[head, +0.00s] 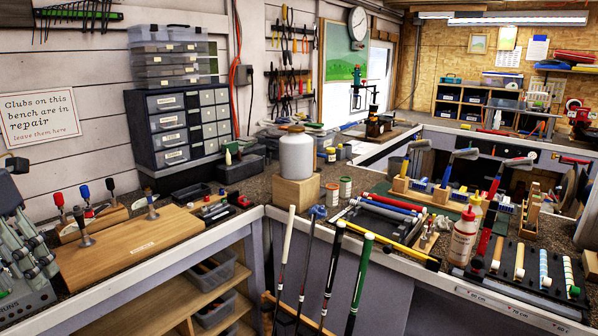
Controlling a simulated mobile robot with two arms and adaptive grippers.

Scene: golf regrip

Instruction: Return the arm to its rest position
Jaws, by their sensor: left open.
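My right gripper is out of view. In front of the bench, several golf clubs stand upright, among them one with a white grip (287,236) and one with a green grip (364,256). No gripper touches them.
A white canister (297,155) stands on a wooden block.

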